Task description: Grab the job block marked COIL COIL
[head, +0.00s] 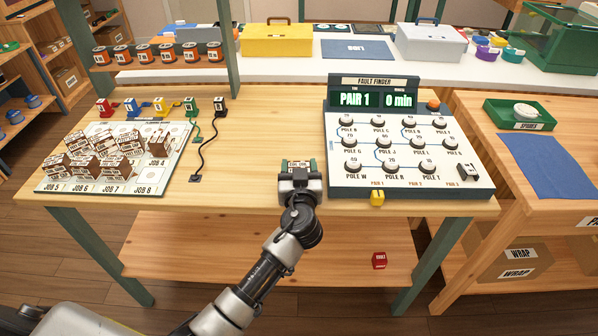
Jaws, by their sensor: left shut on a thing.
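My left gripper (299,178) is at the front middle of the workbench, left of the fault finder panel. It is shut on a small block (298,163) with a pale label, which seems to read COIL COIL; the print is small. The gripper hides most of this block. Several brown job blocks (108,165) with white labels stand on the white job board (176,172) at the left, with slots marked JOB 5 to JOB 8 along its front. My right gripper is not in view.
The fault finder panel (405,182) with knobs shows PAIR 1 and 0 min. A yellow block (377,198) sits at its front edge. A black cable (207,146) lies right of the job board. A red block (379,260) is on the lower shelf.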

